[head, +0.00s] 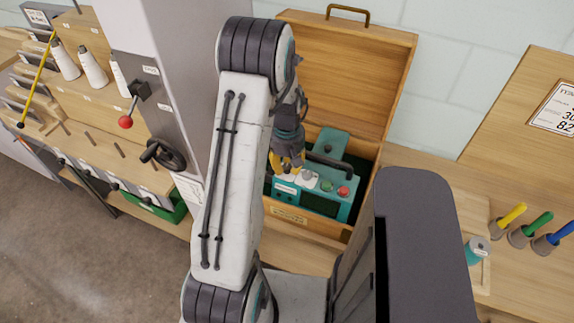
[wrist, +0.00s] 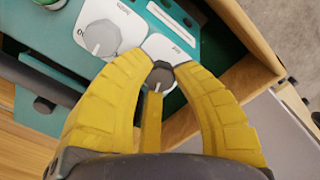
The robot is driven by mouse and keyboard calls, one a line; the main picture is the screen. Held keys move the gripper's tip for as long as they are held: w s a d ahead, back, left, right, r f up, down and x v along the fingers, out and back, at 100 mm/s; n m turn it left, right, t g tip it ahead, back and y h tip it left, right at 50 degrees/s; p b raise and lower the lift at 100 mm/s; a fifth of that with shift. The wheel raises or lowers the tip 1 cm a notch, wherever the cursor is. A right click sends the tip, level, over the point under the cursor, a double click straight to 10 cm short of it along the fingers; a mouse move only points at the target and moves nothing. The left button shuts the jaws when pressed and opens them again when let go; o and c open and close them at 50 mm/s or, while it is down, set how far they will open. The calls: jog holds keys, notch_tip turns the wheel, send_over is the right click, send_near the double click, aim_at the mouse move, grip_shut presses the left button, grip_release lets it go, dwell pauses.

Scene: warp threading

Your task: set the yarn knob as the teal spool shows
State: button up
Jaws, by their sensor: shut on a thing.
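The teal device (head: 318,200) sits inside an open wooden case and has knobs and buttons on its panel. In the wrist view my yellow gripper (wrist: 158,70) is shut on a dark grey knob (wrist: 160,79) on a white plate. The small label on that plate is too blurred to read surely. A larger light grey knob (wrist: 101,38) on its own white plate is beside it, untouched. In the head view my gripper (head: 288,168) is over the left end of the panel. The teal spool (head: 478,250) stands at the right, its top marking too small to read.
The case's raised lid (head: 355,70) stands behind the device. The device's dark handle (head: 335,163) arches near my gripper. Yellow, green and blue handles (head: 540,222) stand in holders at the right. A grey column with a red-knobbed lever (head: 126,121) is at the left.

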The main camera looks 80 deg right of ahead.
aim_at(287, 167)
jog(key=shift+f+n+b, duration=0.15)
jog(key=shift+n+b, duration=0.15)
jog(key=shift+b, duration=0.05)
grip_shut()
jog(key=n+b, duration=0.2)
jog(key=n, duration=0.1)
jog(key=shift+n+b, duration=0.95)
jog(key=shift+n, duration=1.15)
jog(key=shift+a, duration=0.1)
jog(key=o, duration=0.7)
grip_release()
jog(key=shift+o, duration=0.2)
jog(key=shift+r, duration=0.2)
notch_tip(287, 167, up, 12)
